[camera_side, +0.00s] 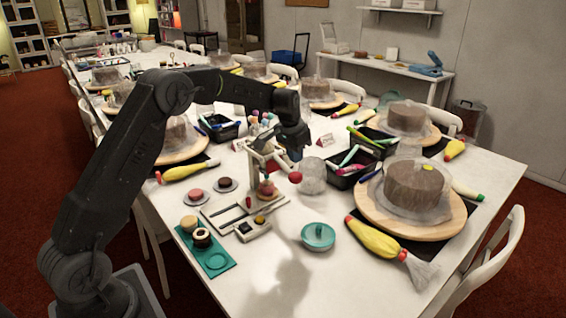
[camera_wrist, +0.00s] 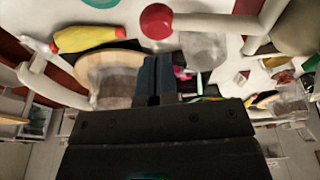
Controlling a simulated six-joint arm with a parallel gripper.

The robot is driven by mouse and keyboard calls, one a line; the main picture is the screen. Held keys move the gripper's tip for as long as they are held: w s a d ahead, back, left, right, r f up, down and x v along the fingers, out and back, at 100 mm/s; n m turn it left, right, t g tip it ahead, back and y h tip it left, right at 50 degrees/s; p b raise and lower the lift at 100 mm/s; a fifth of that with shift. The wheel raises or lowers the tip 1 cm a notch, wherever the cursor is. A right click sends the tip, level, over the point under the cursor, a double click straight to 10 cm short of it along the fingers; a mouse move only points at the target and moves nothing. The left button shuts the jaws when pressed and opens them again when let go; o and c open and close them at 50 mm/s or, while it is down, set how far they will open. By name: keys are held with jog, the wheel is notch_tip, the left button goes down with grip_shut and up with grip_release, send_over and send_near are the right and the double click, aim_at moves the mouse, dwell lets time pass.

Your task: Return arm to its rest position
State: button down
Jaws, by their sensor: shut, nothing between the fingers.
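My gripper (camera_side: 296,152) is at the end of my dark arm, raised above the middle of the white table (camera_side: 345,275). It is beside the upper part of a small cream-coloured stand (camera_side: 254,165) with a red knob (camera_side: 295,177); I cannot tell whether they touch. In the wrist view my gripper (camera_wrist: 157,78) shows as blue-grey fingers close together, with nothing held. The red knob (camera_wrist: 156,21) is also in that view.
A chocolate cake (camera_side: 414,188) under a clear cover stands on a wooden turntable (camera_side: 375,222) at the right. A yellow piping bag (camera_side: 375,238), a teal dish (camera_side: 318,236), a black bin (camera_side: 350,177) and a green mat (camera_side: 215,262) are around.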

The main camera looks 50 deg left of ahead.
jog(key=shift+r, duration=0.6)
jog(key=shift+s+d+r, duration=0.1)
jog(key=shift+d+r, duration=0.05)
jog(key=shift+r, duration=0.15)
jog(key=s+d+r+t, duration=0.1)
jog(key=s+d+r, duration=0.45)
jog(key=s, duration=0.25)
jog(key=s+d+r+t, duration=0.1)
jog(key=s+d+r, duration=0.4)
jog(key=s+r, duration=0.3)
jog(key=s+d+f, duration=0.2)
jog(key=s, duration=0.8)
jog(key=s+d+f+t, duration=0.1)
jog(key=s+d, duration=0.1)
jog(key=s, duration=0.8)
jog(key=shift+s+d+f, duration=0.15)
jog(key=shift+d+f, duration=0.25)
